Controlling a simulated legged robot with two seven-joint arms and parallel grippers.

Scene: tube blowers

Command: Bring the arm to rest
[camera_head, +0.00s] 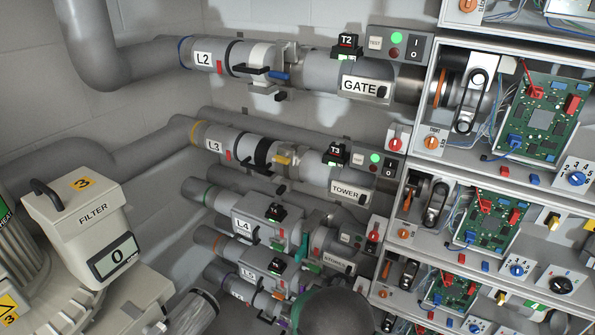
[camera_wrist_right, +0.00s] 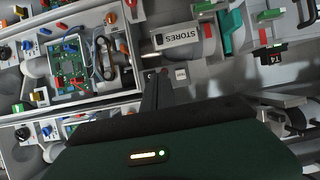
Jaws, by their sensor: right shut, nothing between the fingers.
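My right gripper (camera_wrist_right: 156,78) reaches up into the middle of the right wrist view, with its dark fingers together and empty. Its tips appear just below the STORES tube (camera_wrist_right: 178,37) in the picture; I cannot tell the gap in depth. In the head view a dark rounded part of my right arm (camera_head: 335,312) shows at the bottom, in front of the lower tubes, and its fingers cannot be made out. My left gripper is not in view.
Labelled tubes, GATE (camera_head: 362,86), TOWER (camera_head: 348,188) and STORES (camera_head: 338,265), run along the wall. Open panels with circuit boards (camera_head: 541,115) stand on the right. A FILTER unit (camera_head: 84,220) stands at left. Floor between the filter and tubes looks clear.

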